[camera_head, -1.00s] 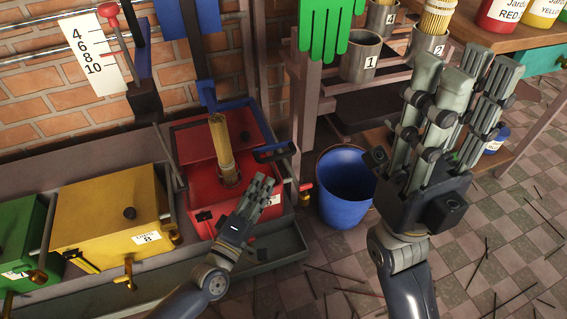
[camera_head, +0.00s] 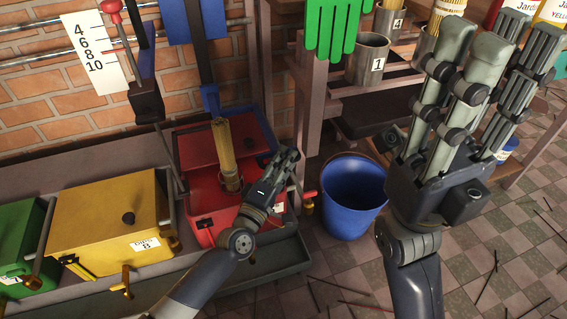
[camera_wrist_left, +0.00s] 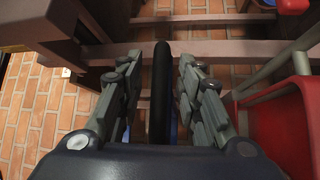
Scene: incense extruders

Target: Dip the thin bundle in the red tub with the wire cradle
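The thin bundle (camera_head: 223,146) of tan sticks hangs upright over the red tub (camera_head: 203,192). The wire cradle (camera_head: 231,183) surrounds its lower end; I cannot tell whether its tip is below the tub's rim. A blue slide (camera_head: 210,98) is above the bundle. My left gripper (camera_head: 287,162) is right of the bundle and hides the slide's side handle in the head view. In the left wrist view a black handle (camera_wrist_left: 161,92) stands between my left fingers (camera_wrist_left: 162,75), which are open with gaps on both sides. My right gripper (camera_head: 478,70) is raised, open and empty.
A yellow tub (camera_head: 105,215) and a green tub (camera_head: 20,240) stand left of the red one. A blue bucket (camera_head: 352,200) is on the floor to the right. A green glove (camera_head: 335,30) hangs above, near metal cups (camera_head: 368,62). A lever (camera_head: 114,12) stands by the scale card.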

